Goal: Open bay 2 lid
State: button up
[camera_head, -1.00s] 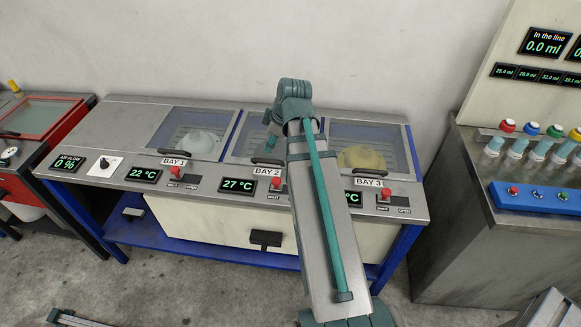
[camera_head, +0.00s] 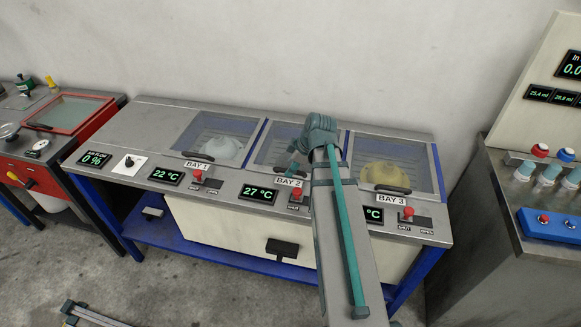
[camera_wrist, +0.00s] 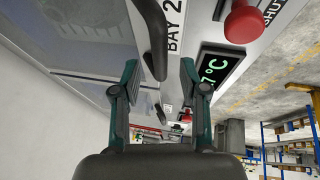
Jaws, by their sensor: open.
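The bay 2 lid (camera_head: 268,152) is a glass panel in a grey frame, lying shut in the middle of the press top. Its black handle (camera_head: 284,173) is at the front edge, above the BAY 2 label (camera_head: 289,182). In the wrist view the curved handle (camera_wrist: 152,25) runs down from the top toward the gap between my fingers, with the lid glass (camera_wrist: 80,30) to its left. My gripper (camera_wrist: 158,64) is open, one finger on each side of the handle's line. I cannot tell whether the handle is between the fingers in depth. My arm partly covers the lid in the head view.
The bay 2 red knob (camera_head: 296,193) and temperature display (camera_head: 259,193) sit just in front of the lid. The bay 1 lid (camera_head: 190,140) and bay 3 lid (camera_head: 420,165) are shut on either side. A steel counter (camera_head: 485,240) stands at right.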

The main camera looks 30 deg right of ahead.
jog(key=shift+x, duration=1)
grip_shut()
